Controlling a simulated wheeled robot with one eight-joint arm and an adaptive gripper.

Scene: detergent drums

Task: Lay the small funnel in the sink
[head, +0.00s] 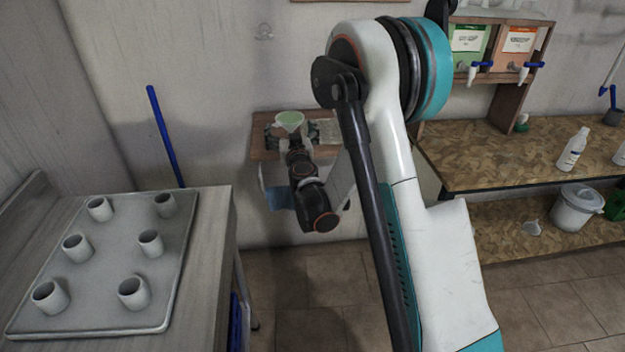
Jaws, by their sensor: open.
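A small pale green funnel (289,119) shows in the head view, wide mouth up, over a small brown wall shelf (262,152). My gripper (291,131) reaches out to it, with its dark fingers apart on the left and right of the funnel. The gripper is open; I cannot tell whether a finger touches the funnel. The gripper hides the funnel's lower part, so I cannot see what it rests on. I cannot make out a sink in this view.
A grey tray (105,318) with several white cups lies on the left counter (207,285). A blue pole (165,135) leans at the wall. At right, a patterned bench (470,165) holds a white bottle (573,150); a white bucket (574,209) stands below. My arm blocks the centre.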

